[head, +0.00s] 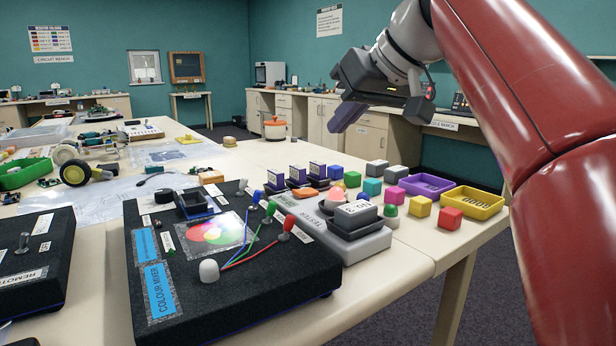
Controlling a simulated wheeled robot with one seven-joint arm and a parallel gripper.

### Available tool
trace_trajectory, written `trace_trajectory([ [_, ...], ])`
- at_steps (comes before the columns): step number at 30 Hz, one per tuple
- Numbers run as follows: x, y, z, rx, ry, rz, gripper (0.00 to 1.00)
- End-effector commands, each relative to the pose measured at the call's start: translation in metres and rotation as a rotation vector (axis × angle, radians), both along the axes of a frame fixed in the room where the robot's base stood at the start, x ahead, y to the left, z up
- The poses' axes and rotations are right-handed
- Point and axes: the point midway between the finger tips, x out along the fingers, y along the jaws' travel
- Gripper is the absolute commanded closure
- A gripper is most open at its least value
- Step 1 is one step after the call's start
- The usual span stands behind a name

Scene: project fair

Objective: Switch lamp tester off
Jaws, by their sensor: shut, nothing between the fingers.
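The lamp tester (371,247) is a light grey box marked "TESTER" near the right front edge of the table. A dark block with a label (355,221) sits on it, and a pinkish dome (332,200) shows at its back. I cannot make out its switch or whether it is on. My gripper (342,121) is shut and empty. It is in the air above and behind the tester, apart from it, with its purple fingers pointing down and left.
A black colour mixer box (235,290) with coloured wires stands left of the tester. Several coloured cubes, a purple tray (427,187) and a yellow tray (467,203) lie to its right and behind. An orange pot (275,128) stands farther back.

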Motion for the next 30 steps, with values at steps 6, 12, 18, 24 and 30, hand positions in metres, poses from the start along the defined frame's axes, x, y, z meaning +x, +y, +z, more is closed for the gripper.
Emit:
trace_trajectory([
  [6,0.006,0.006,-0.009,0.001,0.001,0.002,1.0],
  [12,0.026,0.024,-0.038,0.0,0.004,0.003,1.0],
  [18,0.049,0.044,-0.067,0.0,0.003,0.003,1.0],
  [24,0.051,0.05,-0.097,0.001,0.002,0.0,1.0],
  [30,0.051,0.051,-0.109,0.0,-0.001,0.001,1.0],
])
